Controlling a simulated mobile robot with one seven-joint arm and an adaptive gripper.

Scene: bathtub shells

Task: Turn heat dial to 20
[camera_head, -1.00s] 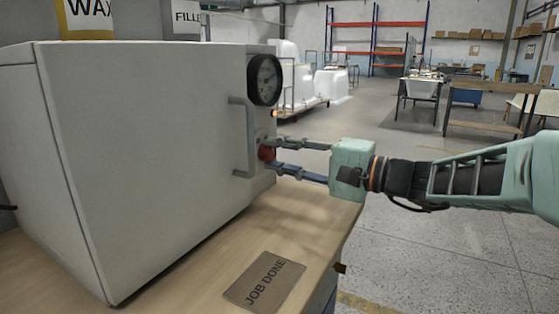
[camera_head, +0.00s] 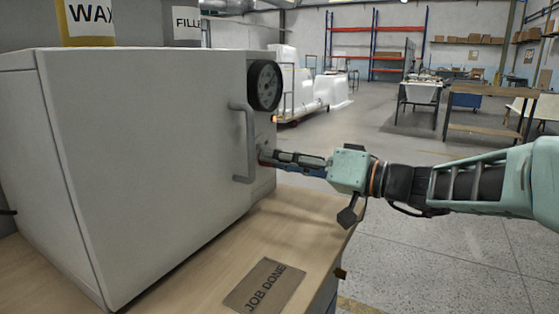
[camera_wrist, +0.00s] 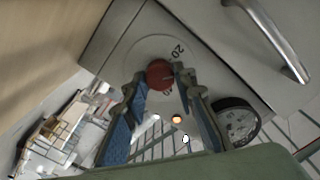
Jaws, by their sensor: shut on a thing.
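The heat dial is a red round knob (camera_wrist: 160,74) on a pale disc on the front of a grey-white oven (camera_head: 150,160). The mark "20" (camera_wrist: 178,51) is printed beside the knob, up and right of it in the wrist view. Another mark by the right finger is partly hidden. My gripper (camera_head: 266,157) reaches the panel from the right, and in the wrist view (camera_wrist: 161,78) its fingers are shut on the knob, one on each side. In the head view the fingers hide most of the knob. I cannot tell which mark the knob points to.
A round black gauge (camera_head: 264,85) sits above the dial, with a small orange lamp (camera_head: 274,119) between them. A vertical grey door handle (camera_head: 245,145) stands out just left of my fingers. A "JOB DONE" card (camera_head: 266,286) lies on the wooden bench (camera_head: 215,270).

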